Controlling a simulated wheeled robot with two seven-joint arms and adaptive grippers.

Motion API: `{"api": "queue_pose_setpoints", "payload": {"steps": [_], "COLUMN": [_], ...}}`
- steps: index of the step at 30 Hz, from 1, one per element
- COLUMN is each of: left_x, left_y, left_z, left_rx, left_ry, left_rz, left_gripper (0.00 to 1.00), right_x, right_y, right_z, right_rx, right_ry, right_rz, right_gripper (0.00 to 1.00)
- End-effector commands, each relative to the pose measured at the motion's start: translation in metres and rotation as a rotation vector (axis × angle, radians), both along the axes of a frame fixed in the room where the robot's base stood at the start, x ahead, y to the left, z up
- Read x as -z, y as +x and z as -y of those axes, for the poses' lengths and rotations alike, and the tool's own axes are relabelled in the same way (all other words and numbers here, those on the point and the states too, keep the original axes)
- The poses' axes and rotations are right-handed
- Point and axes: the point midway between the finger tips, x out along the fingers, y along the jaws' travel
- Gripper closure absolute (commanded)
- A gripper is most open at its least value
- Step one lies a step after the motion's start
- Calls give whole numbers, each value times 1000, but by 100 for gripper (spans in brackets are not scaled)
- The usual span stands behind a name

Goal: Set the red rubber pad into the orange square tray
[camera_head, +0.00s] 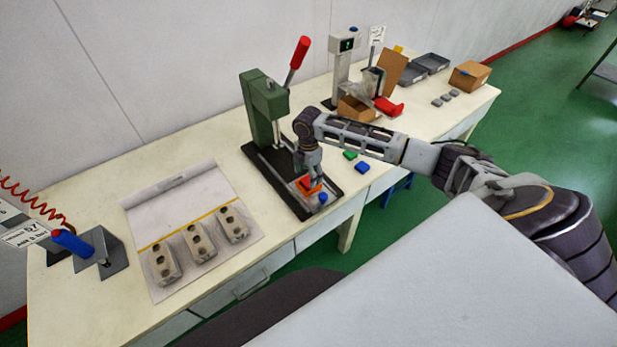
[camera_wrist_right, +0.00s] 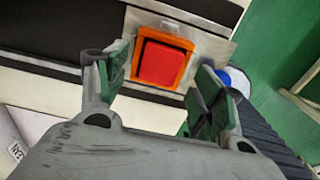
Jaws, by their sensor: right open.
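The orange square tray (camera_wrist_right: 189,73) sits on a light plate on the black base of the green press. In the right wrist view the red rubber pad (camera_wrist_right: 161,64) lies inside the tray's rim, slightly turned relative to it. In the head view the tray (camera_head: 309,186) is partly hidden under my right gripper (camera_head: 314,176). In the right wrist view my right gripper (camera_wrist_right: 163,85) is open, its green-padded fingers on either side of the tray and apart from the pad. My left gripper is not in view.
The green press (camera_head: 262,105) with a red-handled lever stands behind the tray. A blue knob (camera_head: 323,198) is close by on the base. Green (camera_head: 350,155) and blue (camera_head: 362,168) pads lie to the right. Several grey blocks (camera_head: 200,241) rest on a sheet to the left.

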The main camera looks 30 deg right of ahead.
Motion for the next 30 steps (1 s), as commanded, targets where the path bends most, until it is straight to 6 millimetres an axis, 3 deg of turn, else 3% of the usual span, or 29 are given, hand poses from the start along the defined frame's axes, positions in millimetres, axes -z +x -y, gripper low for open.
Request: {"api": "queue_pose_setpoints", "payload": {"steps": [18, 30], "left_x": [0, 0], "left_y": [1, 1], "left_z": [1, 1], "left_rx": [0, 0], "left_ry": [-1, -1], "left_rz": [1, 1], "left_gripper": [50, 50], "right_x": [-85, -96], "right_y": [1, 0], "right_z": [0, 0], "right_rx": [0, 1], "right_ry": [1, 1], "right_rz": [1, 0], "right_gripper": [32, 32]}}
